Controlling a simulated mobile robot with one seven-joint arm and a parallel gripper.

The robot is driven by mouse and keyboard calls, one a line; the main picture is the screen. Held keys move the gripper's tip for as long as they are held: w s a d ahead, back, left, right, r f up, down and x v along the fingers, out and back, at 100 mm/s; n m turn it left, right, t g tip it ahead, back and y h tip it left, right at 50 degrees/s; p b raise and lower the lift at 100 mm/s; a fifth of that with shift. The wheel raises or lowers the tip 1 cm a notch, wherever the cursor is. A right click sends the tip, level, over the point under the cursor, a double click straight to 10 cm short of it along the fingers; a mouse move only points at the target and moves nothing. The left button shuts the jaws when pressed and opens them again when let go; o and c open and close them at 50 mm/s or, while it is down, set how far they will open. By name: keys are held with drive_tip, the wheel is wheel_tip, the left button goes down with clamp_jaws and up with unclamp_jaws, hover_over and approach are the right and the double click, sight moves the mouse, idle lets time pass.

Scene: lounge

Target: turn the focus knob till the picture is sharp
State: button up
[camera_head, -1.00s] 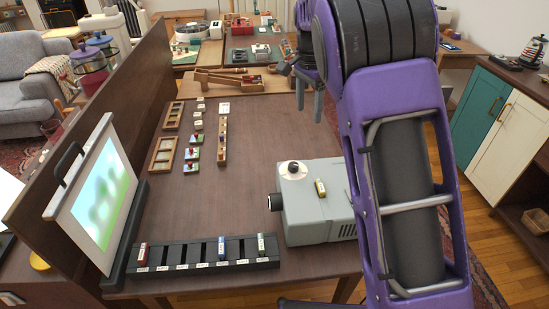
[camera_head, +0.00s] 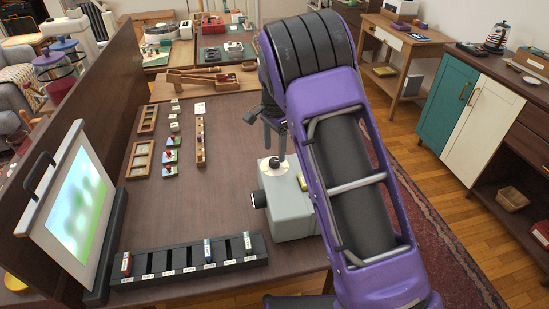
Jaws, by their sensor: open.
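The projector (camera_head: 290,222) is a pale grey-green box on the table, with a dark lens (camera_head: 258,199) on its left side facing the screen. A dark focus knob (camera_head: 274,162) on a white disc sits on its top. My gripper (camera_head: 275,150) points down at the knob, jaws open, a finger towards each side; I cannot tell whether they touch it. My purple arm hides the projector's right part. The screen (camera_head: 80,205) stands at the left and shows a blurred picture of green and pale blue patches.
A black slide rack (camera_head: 168,266) with a few slides lies in front of the projector. Small wooden trays (camera_head: 138,160) and blocks lie further back. A dark partition (camera_head: 100,95) runs along the left. Bare tabletop lies between screen and projector.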

sight(275, 160)
drive_tip(key=shift+f, duration=1.95)
clamp_jaws()
